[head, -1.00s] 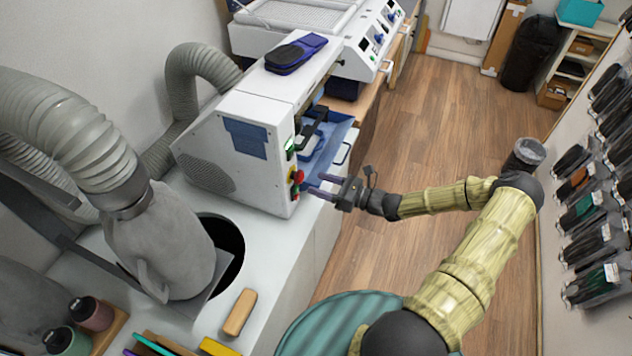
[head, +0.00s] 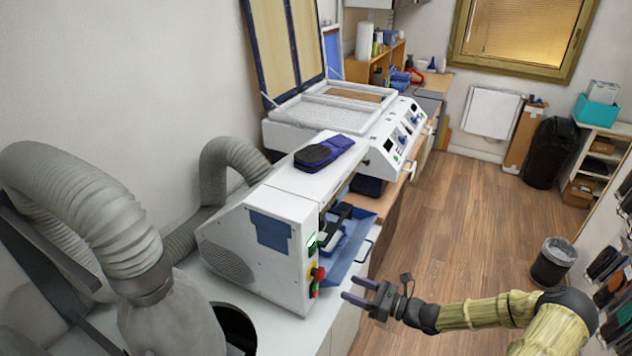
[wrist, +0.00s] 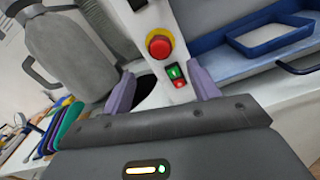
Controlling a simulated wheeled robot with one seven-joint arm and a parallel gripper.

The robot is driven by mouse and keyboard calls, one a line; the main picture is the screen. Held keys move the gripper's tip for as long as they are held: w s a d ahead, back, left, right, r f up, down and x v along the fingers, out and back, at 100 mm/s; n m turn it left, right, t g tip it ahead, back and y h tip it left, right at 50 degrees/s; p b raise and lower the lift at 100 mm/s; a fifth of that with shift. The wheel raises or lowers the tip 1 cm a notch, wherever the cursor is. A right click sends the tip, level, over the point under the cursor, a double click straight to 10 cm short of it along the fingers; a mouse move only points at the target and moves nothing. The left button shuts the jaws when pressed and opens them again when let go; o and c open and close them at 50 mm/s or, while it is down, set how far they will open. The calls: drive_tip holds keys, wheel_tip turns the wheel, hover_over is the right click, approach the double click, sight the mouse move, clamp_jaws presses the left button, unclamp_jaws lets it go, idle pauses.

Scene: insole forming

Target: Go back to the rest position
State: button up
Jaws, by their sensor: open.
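My gripper (head: 362,293) is open and empty in the head view, just to the right of the white machine's control panel. Its two purple fingers point left toward the machine, apart from it. In the wrist view my gripper (wrist: 160,92) has its fingers spread, with the red emergency button (wrist: 159,46) and the green and red switch (wrist: 176,76) seen between and beyond them. The white machine (head: 262,245) stands on the bench. Its blue tray (head: 352,250) sticks out at the right side and also shows in the wrist view (wrist: 225,65).
A ribbed grey hose (head: 75,215) and a grey dust collector fill the left. A second white machine with a raised lid (head: 345,115) stands behind. The wooden floor (head: 470,220) is clear on the right, with a small bin (head: 552,264) and a black bin (head: 551,155).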

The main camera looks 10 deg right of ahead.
drive_tip(key=s+a+n+g+h+b, duration=0.2)
drive_tip(key=s+a+n+g+h, duration=0.4)
drive_tip(key=s+n+g, duration=0.65)
drive_tip(key=s+r+n+t+h+b, duration=0.1)
drive_tip(key=s+r+n+t+h, duration=0.1)
drive_tip(key=r+n+h, duration=0.2)
drive_tip(key=s+d+r+n+t+h+b, duration=0.1)
drive_tip(key=s+r+n+t+h, duration=0.1)
drive_tip(key=r+n, duration=0.7)
drive_tip(key=s+n+h, duration=0.1)
drive_tip(key=n+h, duration=0.1)
drive_tip(key=shift+d+h+b, duration=0.25)
drive_tip(key=shift+h+b, duration=0.05)
drive_tip(key=shift+n+t, duration=0.25)
